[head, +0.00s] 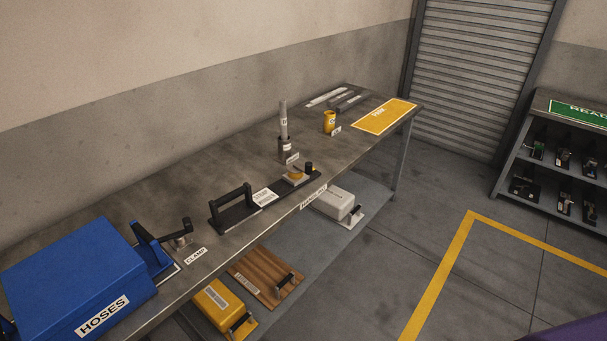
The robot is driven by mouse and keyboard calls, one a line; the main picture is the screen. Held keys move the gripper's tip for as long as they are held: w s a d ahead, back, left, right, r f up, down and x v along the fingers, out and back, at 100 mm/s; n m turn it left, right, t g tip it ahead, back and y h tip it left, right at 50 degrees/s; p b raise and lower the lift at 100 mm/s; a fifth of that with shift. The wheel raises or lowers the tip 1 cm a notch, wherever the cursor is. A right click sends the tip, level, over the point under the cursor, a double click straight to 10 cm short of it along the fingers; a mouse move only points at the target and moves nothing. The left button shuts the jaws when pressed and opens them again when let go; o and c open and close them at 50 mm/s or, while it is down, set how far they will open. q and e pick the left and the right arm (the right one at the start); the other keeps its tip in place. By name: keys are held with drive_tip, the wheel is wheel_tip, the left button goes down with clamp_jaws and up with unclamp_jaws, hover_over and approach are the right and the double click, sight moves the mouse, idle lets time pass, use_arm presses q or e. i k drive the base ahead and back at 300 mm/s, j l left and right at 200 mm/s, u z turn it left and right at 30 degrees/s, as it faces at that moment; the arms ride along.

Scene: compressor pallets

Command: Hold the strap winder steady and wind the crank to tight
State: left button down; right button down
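What looks like the strap winder (297,178) sits on the workbench, a dark base with a small yellow-orange round part and a dark upright knob at its right end. A black bar handle (232,206) stands on a dark plate just to its left, with a white label card (265,197) between them. I cannot tell whether handle and winder are one piece. The crank's setting and any "tight" mark are too small to read. Neither of my grippers shows in the head view.
A blue HOSES box (75,280) and a small crank labelled CLAMP (178,240) are at the bench's near left. A grey cylinder (283,120) and yellow cup (329,121) stand farther back. The lower shelf holds several handled items. Open floor (400,270) lies to the right.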

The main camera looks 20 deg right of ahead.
sight(296, 169)
drive_tip(key=i+l+u, duration=0.15)
drive_tip(key=l, duration=0.15)
drive_tip(key=i+l+u, duration=0.1)
drive_tip(key=l, duration=0.25)
drive_tip(key=i+l+u, duration=0.15)
drive_tip(key=l, duration=0.15)
drive_tip(key=i+l+u, duration=0.15)
drive_tip(key=l, duration=0.2)
